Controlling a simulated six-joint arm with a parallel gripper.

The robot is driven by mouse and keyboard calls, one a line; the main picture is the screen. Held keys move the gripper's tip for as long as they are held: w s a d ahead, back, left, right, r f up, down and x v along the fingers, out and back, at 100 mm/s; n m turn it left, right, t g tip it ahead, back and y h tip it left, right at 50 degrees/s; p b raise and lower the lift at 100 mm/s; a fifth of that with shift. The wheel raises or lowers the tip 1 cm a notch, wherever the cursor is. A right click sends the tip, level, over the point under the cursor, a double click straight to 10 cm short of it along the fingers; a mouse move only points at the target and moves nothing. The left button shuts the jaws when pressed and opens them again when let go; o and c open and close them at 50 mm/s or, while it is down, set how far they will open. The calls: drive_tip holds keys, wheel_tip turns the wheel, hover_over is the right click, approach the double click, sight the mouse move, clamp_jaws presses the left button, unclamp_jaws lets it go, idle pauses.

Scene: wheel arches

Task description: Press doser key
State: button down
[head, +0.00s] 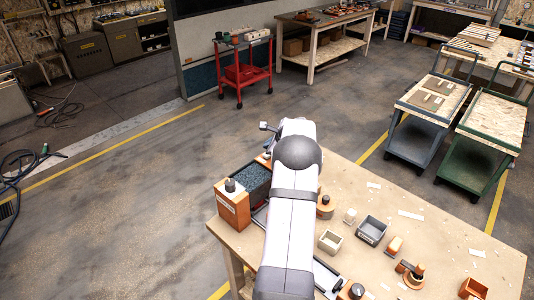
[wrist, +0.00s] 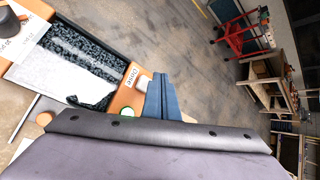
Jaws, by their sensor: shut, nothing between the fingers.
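The doser shows in the wrist view as an orange housing (wrist: 122,92) around a bin of dark granules (wrist: 92,42). A label reading "Dose" (wrist: 131,76) is on the housing, with a pale key (wrist: 142,85) beside it. My gripper (wrist: 161,77) has its blue fingers together, empty, just right of the pale key; I cannot tell whether they touch it. In the head view the doser's orange block (head: 233,208) and granule bin (head: 257,182) stand at the table's left corner. My arm hides the gripper and the key there.
The wooden table (head: 445,222) holds a beige box (head: 330,241), a grey box (head: 372,230), an orange box (head: 473,289) and several small parts right of my arm. A dark knob (head: 230,185) tops the orange block. Floor beyond the table's left edge is open.

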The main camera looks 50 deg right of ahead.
drive_tip(key=shift+r+p, duration=1.5)
drive_tip(key=shift+r, duration=0.6)
drive_tip(key=w+a+n+g+y, duration=0.25)
drive_tip(key=a+n, duration=0.55)
drive_tip(key=a, duration=1.1)
drive_tip(key=s+a+n+g+y+b, duration=0.1)
drive_tip(key=s+a+n, duration=0.25)
drive_tip(key=a, duration=0.45)
drive_tip(key=s+a+n+g+y, duration=0.1)
drive_tip(key=s+a+n, duration=0.25)
drive_tip(key=a, duration=0.45)
drive_tip(key=s+a+f+n+g+h, duration=0.1)
drive_tip(key=s+a+f+n+g, duration=0.1)
drive_tip(key=s+a+n, duration=0.75)
drive_tip(key=s+a+f+n+g+h, duration=0.15)
drive_tip(key=s+a+n, duration=0.4)
drive_tip(key=s, duration=0.65)
wheel_tip(320, 180, down, 27)
drive_tip(key=b, duration=2.8)
drive_tip(key=shift+d+n+g+y, duration=0.3)
drive_tip(key=shift+d+g+y, duration=0.1)
